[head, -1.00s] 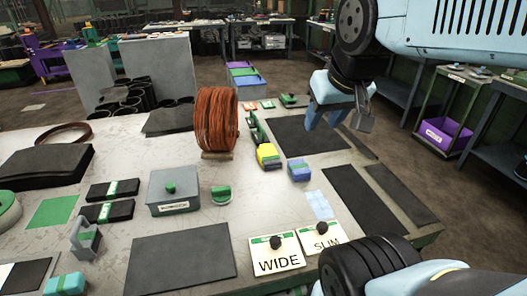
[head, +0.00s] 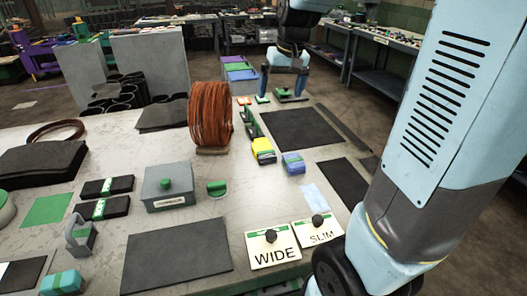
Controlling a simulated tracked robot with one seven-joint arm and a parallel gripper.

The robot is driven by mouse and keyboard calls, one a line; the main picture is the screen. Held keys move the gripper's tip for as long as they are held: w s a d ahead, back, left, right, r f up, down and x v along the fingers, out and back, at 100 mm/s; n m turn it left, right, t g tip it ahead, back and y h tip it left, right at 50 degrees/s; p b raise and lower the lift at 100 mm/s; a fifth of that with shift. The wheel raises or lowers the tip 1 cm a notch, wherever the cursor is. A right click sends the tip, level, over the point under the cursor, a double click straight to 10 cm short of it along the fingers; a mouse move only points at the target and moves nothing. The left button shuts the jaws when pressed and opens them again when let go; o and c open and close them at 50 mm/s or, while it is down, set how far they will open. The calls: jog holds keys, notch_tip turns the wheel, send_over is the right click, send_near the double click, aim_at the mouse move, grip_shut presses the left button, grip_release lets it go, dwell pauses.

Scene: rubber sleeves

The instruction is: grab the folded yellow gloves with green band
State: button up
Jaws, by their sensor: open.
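The folded yellow gloves with a green band (head: 263,152) lie on the light worktable, right of the orange coil and left of a folded blue bundle (head: 293,163). My gripper (head: 282,92) is open and points down at the table's far edge, well beyond the gloves. Its two blue fingers are spread with nothing between them. A small green and dark item (head: 291,97) lies below or just in front of it; the exact gap cannot be told.
The tall orange coil (head: 210,116) stands close left of the gloves. A green-topped dark tool (head: 251,122) lies just behind them. Flat black mats (head: 272,131) lie to the right. WIDE (head: 273,245) and SLIM (head: 318,230) cards sit at the front edge. My arm covers the right side.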

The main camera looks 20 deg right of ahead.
jog(key=w+f+g, duration=0.1)
jog(key=w+f, duration=0.6)
jog(key=w, duration=0.2)
jog(key=g+h, duration=0.1)
jog(key=g, duration=0.1)
send_over(263, 147)
notch_tip(263, 147, down, 9)
jog(key=f, duration=0.8)
jog(key=shift+w+d+f, duration=0.1)
jog(key=shift+w+f, duration=0.1)
jog(key=shift+f, duration=0.2)
jog(key=shift+s+f, duration=0.15)
jog(key=shift+f, duration=1.2)
jog(key=shift+s+f, duration=0.15)
jog(key=shift+f, duration=1.15)
jog(key=c, duration=1.1)
